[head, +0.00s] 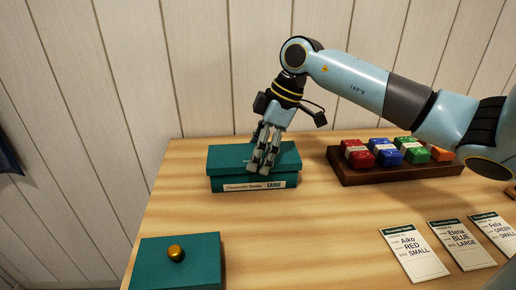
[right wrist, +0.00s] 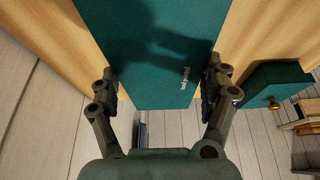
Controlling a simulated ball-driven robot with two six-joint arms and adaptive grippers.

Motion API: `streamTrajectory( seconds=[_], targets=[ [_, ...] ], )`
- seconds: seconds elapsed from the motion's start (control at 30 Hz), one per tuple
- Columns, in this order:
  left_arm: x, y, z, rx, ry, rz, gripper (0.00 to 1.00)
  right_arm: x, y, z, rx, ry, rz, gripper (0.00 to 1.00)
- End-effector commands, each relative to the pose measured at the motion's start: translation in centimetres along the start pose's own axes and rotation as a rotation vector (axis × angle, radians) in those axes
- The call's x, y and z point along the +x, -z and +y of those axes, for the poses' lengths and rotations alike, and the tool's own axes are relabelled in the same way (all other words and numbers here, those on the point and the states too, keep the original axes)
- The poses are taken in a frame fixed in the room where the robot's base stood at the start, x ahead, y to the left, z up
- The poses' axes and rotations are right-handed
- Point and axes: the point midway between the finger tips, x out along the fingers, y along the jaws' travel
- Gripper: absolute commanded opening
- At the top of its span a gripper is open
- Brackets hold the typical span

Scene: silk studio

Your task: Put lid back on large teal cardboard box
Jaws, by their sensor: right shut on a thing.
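The large teal cardboard box (head: 232,187) stands on the table near the back edge, with a white label reading LARGE on its front. Its teal lid (head: 228,158) lies over the box top, covering the opening. A thin dark line runs between lid and box, and I cannot tell whether the lid is fully seated. My right gripper (head: 264,162) reaches down from above and is shut on the lid, fingers across it. In the right wrist view the teal lid (right wrist: 150,75) fills the space between the fingers (right wrist: 164,82). My left gripper is not in view.
A teal block with a gold knob (head: 175,254) sits at the table's front left. A dark wooden tray (head: 400,174) with red, blue, green and orange pieces stands right of the box. Several name cards (head: 412,254) lie at the front right. The table middle is clear.

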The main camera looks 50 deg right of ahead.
Motion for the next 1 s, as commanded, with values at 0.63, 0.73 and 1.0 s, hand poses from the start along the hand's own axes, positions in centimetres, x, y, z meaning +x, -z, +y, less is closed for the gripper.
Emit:
streamTrajectory(
  seconds=[0.63, 0.73, 1.0],
  targets=[
    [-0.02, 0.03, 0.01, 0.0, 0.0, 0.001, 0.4, 0.46, -0.2, 0.01, 0.0, 0.0, 0.0, 0.55],
    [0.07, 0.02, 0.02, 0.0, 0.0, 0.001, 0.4, 0.6, -0.26, 0.01, 0.0, 0.0, 0.0, 0.55],
    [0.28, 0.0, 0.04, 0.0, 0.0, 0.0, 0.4, 0.98, -0.42, 0.02, 0.001, 0.0, 0.0, 0.55]
  ],
)
